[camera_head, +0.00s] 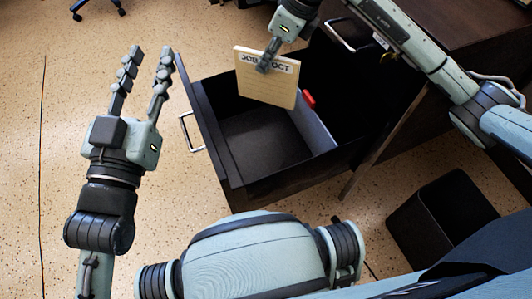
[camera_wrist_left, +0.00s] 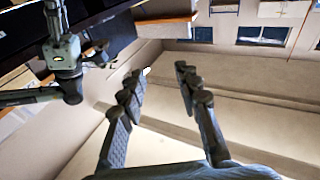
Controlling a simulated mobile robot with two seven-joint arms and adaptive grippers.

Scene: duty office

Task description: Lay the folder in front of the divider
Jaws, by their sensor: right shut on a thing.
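A cream folder (camera_head: 262,90) with a label reading "JOB" and "OCT" hangs upright over the open drawer (camera_head: 213,130) in the head view. My right gripper (camera_head: 266,66) is shut on its upper edge, and the fingers cover part of the label. A grey divider (camera_head: 316,132) with a red tab (camera_head: 308,99) stands inside the drawer, just right of the folder. Part of the divider is hidden behind the folder. My left gripper (camera_head: 151,62) is open and empty, left of the drawer; its spread fingers also show in the left wrist view (camera_wrist_left: 158,85).
The drawer floor (camera_head: 260,140) left of the divider is bare. A metal handle (camera_head: 188,134) is on the drawer's left front. A dark bin (camera_head: 440,215) stands on the floor at the right. The speckled floor at the left is clear.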

